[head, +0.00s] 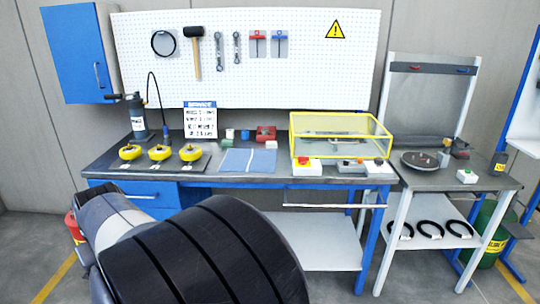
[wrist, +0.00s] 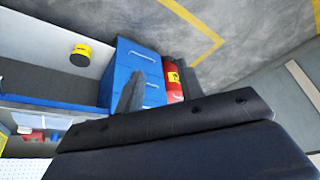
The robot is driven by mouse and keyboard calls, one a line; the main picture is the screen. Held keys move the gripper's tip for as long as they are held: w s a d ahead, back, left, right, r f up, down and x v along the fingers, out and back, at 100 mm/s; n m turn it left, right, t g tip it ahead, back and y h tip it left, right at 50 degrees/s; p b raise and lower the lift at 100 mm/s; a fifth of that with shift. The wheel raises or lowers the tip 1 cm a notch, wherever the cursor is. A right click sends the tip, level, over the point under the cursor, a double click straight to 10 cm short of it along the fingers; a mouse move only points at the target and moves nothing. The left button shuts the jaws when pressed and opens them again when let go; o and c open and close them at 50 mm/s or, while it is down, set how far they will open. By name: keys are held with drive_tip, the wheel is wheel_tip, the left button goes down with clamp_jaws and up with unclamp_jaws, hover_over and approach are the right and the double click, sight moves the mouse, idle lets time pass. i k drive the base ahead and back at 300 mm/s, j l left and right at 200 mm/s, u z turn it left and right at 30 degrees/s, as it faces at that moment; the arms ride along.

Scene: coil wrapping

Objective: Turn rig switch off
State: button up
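I cannot tell for sure which control is the rig switch. In the head view, a white box with a red button (head: 306,165) stands at the bench's front edge. To its right are a small box with a dark knob (head: 350,166) and a small white box (head: 378,169), in front of a yellow-framed clear enclosure (head: 340,137). Another small white switch box (head: 466,176) lies near a dark round turntable (head: 420,161) on the right table. Switch positions are too small to read. My gripper shows as dark parts (wrist: 165,125) in the wrist view, apart from all boxes; its opening is unclear.
The bench (head: 215,178) holds several yellow discs (head: 159,153), a blue mat (head: 248,160) and a sign (head: 200,119). Black rings (head: 428,229) lie on the right table's lower shelf. A red can (wrist: 174,84) stands by the blue drawers (wrist: 139,65). The floor in front is clear.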

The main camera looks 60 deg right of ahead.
sight(302, 160)
drive_tip(key=i+l+z, duration=0.1)
drive_tip(key=l+z, duration=0.3)
drive_tip(key=i+l+z, duration=0.1)
drive_tip(key=l+z, duration=0.3)
drive_tip(key=i+l+z, duration=0.2)
drive_tip(key=z, duration=0.2)
drive_tip(key=i+l+z, duration=0.2)
drive_tip(key=l+z, duration=0.25)
drive_tip(key=i+l, duration=0.4)
drive_tip(key=i, duration=0.2)
